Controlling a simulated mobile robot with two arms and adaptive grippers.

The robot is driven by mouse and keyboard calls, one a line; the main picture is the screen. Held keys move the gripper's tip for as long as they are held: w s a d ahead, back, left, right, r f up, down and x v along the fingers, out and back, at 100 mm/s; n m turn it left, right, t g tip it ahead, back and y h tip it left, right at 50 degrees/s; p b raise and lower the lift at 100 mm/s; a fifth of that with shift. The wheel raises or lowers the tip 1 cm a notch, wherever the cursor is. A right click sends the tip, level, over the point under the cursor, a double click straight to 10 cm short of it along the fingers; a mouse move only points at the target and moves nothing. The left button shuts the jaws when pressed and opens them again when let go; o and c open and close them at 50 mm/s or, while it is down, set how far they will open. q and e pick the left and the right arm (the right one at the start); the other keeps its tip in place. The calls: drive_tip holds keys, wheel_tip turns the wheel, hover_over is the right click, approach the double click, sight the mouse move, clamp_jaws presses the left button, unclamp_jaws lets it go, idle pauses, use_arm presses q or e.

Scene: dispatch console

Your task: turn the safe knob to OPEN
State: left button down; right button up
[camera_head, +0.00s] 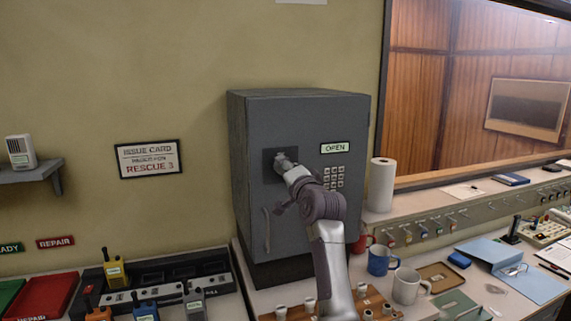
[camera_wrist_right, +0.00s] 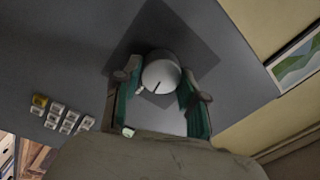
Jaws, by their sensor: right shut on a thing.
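The grey safe (camera_head: 300,115) stands on the counter against the wall, its door shut. A green-lettered OPEN label (camera_head: 335,148) is on the door, above and right of the knob's dark plate (camera_head: 268,156). My right gripper (camera_head: 284,163) reaches up to that plate and mostly hides the knob in the head view. In the right wrist view, the round pale knob (camera_wrist_right: 161,70) with a dark line mark sits between the green-padded fingers of my right gripper (camera_wrist_right: 157,88), which is shut on it. My left gripper is not in view.
The safe door has a keypad (camera_head: 333,177) right of my gripper and a handle (camera_head: 266,230) below left. A paper roll (camera_head: 381,185), a blue mug (camera_head: 380,261) and a white mug (camera_head: 407,286) stand right of my arm. Radios (camera_head: 115,270) stand at left.

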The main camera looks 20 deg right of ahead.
drive_tip(key=shift+f+m+p, duration=0.1)
drive_tip(key=shift+m+p, duration=0.55)
drive_tip(key=shift+m, duration=0.45)
drive_tip(key=o, duration=1.1)
drive_tip(key=shift+d, duration=0.1)
drive_tip(key=shift+o, duration=0.2)
drive_tip(key=s, duration=0.7)
drive_tip(key=shift+s+f, duration=0.25)
drive_tip(key=shift+d+f, duration=0.1)
